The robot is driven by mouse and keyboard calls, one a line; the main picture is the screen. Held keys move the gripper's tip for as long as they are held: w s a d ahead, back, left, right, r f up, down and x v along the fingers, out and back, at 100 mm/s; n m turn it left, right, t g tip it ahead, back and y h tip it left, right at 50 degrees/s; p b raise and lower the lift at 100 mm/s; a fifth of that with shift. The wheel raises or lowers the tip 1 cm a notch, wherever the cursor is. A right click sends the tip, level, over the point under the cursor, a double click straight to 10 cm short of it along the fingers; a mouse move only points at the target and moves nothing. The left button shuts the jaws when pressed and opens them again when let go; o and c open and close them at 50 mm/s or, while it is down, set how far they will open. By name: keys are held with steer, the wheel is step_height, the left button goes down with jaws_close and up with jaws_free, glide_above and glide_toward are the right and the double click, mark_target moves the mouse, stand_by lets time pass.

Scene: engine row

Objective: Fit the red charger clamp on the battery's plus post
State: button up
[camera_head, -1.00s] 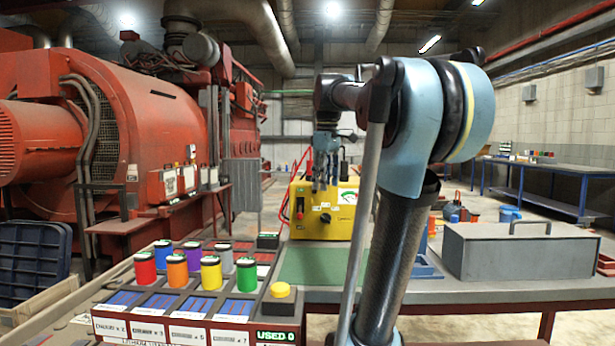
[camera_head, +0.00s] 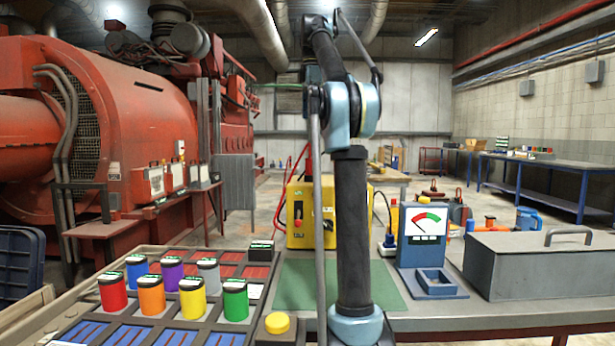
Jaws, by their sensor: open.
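The yellow charger box (camera_head: 298,222) stands at the back of the bench, partly hidden behind my arm. Thin red cable (camera_head: 287,180) loops at its left side. A red upright part (camera_head: 308,163) shows above its top; it may be the red clamp, but I cannot make out its jaws. My arm rises in front of the charger and bends near the top of the picture. I cannot make out my gripper's fingers there. I cannot clearly identify the battery or its plus post.
Several coloured canisters (camera_head: 152,295) stand in a divided tray at the front left. A yellow button (camera_head: 277,323) is beside it. A blue meter (camera_head: 423,236) and a grey lidded box (camera_head: 530,264) stand right. The green mat (camera_head: 292,287) is bare where visible.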

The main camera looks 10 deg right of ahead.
glide_toward(310, 170)
steer(key=shift+w+d+f, duration=0.25)
steer(key=shift+w+f, duration=0.05)
steer(key=shift+w, duration=0.3)
steer(key=shift+w+a+f, duration=0.1)
steer(key=shift+w+f, duration=0.05)
steer(key=shift+f, duration=1.2)
steer(key=shift+w+a+f, duration=0.1)
steer(key=shift+w+f, duration=0.05)
steer(key=shift+f, duration=1.15)
steer(key=shift+d, duration=0.1)
jaws_close()
